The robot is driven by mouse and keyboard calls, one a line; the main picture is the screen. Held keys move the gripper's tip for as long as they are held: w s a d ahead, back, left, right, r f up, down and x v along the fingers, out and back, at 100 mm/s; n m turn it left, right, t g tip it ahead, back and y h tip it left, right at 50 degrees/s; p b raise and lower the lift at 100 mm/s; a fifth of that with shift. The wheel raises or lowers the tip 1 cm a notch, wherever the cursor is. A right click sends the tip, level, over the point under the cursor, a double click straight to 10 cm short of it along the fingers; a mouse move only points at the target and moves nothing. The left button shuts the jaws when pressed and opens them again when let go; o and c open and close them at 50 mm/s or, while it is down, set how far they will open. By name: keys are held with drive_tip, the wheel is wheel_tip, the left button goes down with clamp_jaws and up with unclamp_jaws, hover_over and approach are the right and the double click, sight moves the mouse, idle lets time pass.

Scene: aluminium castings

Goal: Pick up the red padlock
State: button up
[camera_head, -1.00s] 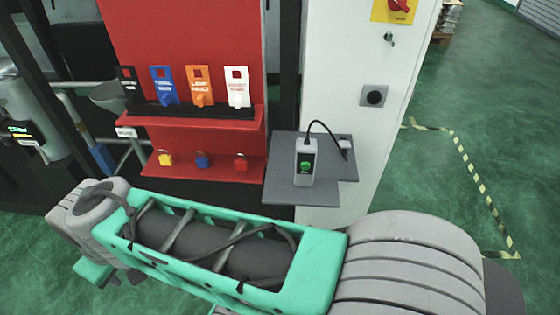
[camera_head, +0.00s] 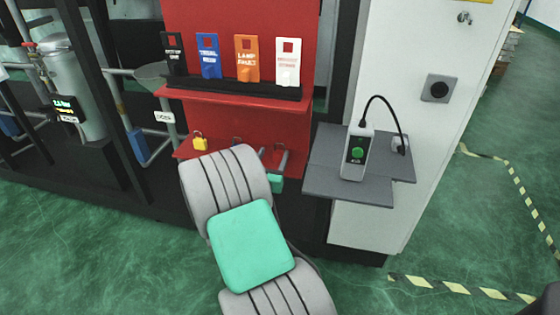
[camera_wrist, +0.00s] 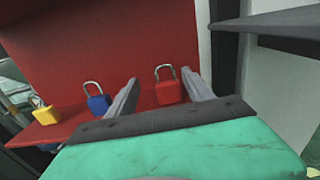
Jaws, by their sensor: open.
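The red padlock (camera_wrist: 168,92) stands on the lower red shelf (camera_wrist: 62,128) with its grey shackle up. In the wrist view it shows between the fingers of my gripper (camera_wrist: 159,76), nearer the right finger. The fingers are apart and hold nothing; I cannot tell how far the tips are from it. The blue padlock (camera_wrist: 98,103) stands just left of the left finger. The yellow padlock (camera_wrist: 45,114) is further left. In the head view my gripper (camera_head: 272,149) is at the lower shelf, and I cannot make out the red padlock there.
Above is the upper red shelf (camera_head: 238,99) with several upright tags, including an orange one (camera_head: 247,60). To the right, a grey ledge (camera_head: 340,185) carries a device with a green button (camera_head: 357,155) and black cable. A grey ledge overhangs at the wrist view's upper right.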

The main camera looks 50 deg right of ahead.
sight(280, 152)
drive_tip(key=x, duration=0.6)
drive_tip(key=shift+s+d+r, duration=0.2)
drive_tip(key=shift+s, duration=0.15)
clamp_jaws()
